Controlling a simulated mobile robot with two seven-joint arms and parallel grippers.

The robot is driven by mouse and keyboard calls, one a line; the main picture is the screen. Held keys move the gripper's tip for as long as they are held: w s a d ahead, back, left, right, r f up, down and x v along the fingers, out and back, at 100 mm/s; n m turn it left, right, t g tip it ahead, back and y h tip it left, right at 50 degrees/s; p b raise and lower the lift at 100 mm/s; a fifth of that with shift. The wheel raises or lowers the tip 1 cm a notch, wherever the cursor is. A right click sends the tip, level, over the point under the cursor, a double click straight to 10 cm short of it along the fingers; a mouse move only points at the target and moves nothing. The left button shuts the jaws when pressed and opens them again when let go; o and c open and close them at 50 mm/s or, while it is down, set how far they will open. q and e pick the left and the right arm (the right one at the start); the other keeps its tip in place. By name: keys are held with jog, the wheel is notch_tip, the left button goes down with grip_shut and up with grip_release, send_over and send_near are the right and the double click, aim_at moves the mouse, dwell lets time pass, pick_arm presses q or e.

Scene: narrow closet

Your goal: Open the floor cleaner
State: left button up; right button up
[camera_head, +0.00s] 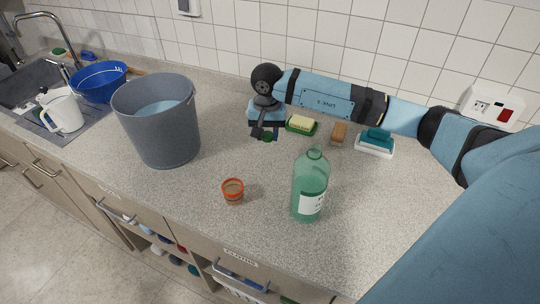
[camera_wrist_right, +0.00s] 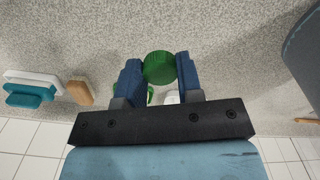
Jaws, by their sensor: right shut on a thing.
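The floor cleaner is a translucent green bottle (camera_head: 309,188) with a white label, standing upright on the counter at the right of the middle. Its neck (camera_head: 315,154) shows no cap on it. My right gripper (camera_head: 264,135) is up and to the left of the bottle, apart from it. It is shut on a round green cap, seen between the blue fingers in the right wrist view (camera_wrist_right: 159,67). My left gripper is not in view.
A small orange-rimmed cup (camera_head: 233,191) stands left of the bottle. A grey bucket (camera_head: 162,128) with bluish liquid is further left. A sponge (camera_head: 301,124), a brown brush (camera_head: 339,132) and a white-and-teal item (camera_head: 375,143) lie behind. Counter around the bottle is free.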

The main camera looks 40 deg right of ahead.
aim_at(267, 167)
notch_tip(267, 167, down, 11)
jog(key=shift+f+p, duration=0.1)
jog(key=shift+p, duration=0.5)
jog(key=shift+f, duration=0.15)
jog(key=o, duration=1)
